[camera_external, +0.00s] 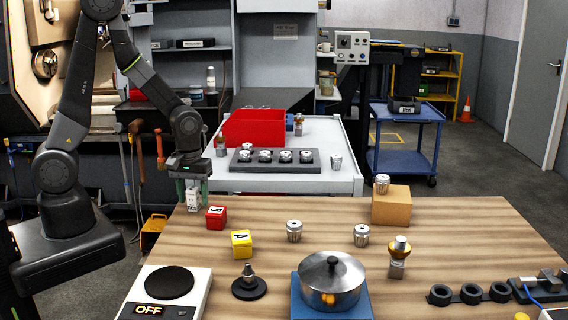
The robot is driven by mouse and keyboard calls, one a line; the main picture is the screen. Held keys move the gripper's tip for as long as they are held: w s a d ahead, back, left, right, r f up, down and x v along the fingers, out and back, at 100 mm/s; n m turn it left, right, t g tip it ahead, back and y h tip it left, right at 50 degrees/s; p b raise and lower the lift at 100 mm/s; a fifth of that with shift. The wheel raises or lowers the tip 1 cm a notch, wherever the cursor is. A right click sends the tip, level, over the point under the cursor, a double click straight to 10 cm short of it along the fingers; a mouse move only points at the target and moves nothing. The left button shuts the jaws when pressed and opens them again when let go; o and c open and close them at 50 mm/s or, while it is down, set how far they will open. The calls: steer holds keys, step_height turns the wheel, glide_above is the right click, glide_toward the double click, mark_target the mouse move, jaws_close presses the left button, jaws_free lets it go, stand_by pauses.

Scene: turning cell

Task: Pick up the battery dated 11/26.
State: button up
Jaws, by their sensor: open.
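A small pale block with dark printing (193,202) shows between and just below the fingers. It may be a battery, but the print is too small to read as a date. I cannot tell whether the fingers touch it. No 11/26 date is legible anywhere in this view.
A red cube (216,218) stands close right of my gripper, with a yellow cube (241,244) nearer the front. Metal parts (294,231) (361,235), a pot (331,285) and a cardboard box (391,207) stand farther right on the wooden table (450,225).

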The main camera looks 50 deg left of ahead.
steer(key=shift+f, duration=0.45)
steer(key=c, duration=1.1)
steer(key=shift+r, duration=0.15)
